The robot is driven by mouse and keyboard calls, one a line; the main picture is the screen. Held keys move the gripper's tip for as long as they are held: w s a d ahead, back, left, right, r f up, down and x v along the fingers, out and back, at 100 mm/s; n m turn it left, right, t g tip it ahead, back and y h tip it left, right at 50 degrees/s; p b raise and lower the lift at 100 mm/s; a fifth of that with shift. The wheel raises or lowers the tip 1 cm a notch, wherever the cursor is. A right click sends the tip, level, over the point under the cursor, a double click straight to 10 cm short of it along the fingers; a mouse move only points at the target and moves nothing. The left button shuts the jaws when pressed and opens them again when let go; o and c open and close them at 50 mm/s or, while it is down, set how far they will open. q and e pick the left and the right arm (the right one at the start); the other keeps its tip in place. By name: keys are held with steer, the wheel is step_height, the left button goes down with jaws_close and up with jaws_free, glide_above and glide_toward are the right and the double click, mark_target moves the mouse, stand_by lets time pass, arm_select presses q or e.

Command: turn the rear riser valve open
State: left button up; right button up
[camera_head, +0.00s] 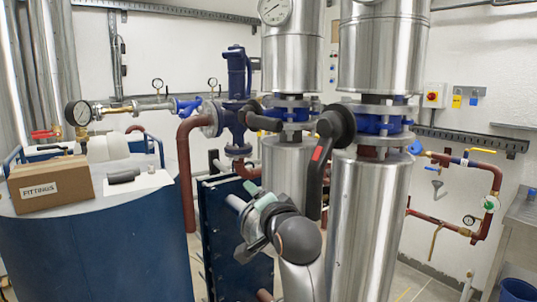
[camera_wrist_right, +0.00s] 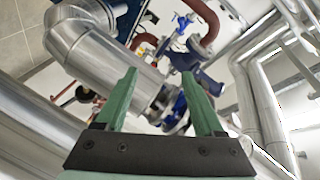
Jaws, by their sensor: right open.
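The rear riser (camera_head: 291,62) is the left silver pipe, behind the front riser (camera_head: 380,55). Its blue valve body (camera_head: 290,113) sits between flanges, with a black lever (camera_head: 264,121) lying roughly level on its left side. The front riser has a blue valve (camera_head: 378,122) whose black lever (camera_head: 316,172) hangs down with a red mark. My right gripper (camera_head: 243,194) is below and left of the rear lever, apart from it. In the right wrist view the green fingers (camera_wrist_right: 158,75) are open and empty. My left gripper is not in view.
A blue pump-like valve assembly (camera_head: 238,100) with a red-brown pipe (camera_head: 186,165) stands left of the risers. A dark blue plate exchanger (camera_head: 221,245) is below. A blue tank (camera_head: 95,250) at left carries a fittings box (camera_head: 50,184).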

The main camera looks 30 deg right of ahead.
mark_target(270, 125)
steer(key=s+d+r+m+t+h, duration=0.1)
steer(key=s+r+m, duration=0.2)
steer(key=r, duration=0.4)
steer(key=s+d+r+m, duration=0.2)
steer(key=s+r+m, duration=0.15)
steer(key=r, duration=0.45)
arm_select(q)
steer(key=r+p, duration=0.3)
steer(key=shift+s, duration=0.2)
arm_select(e)
steer(key=x, duration=1.3)
steer(key=shift+w+r, duration=0.1)
steer(key=shift+r, duration=0.05)
jaws_close()
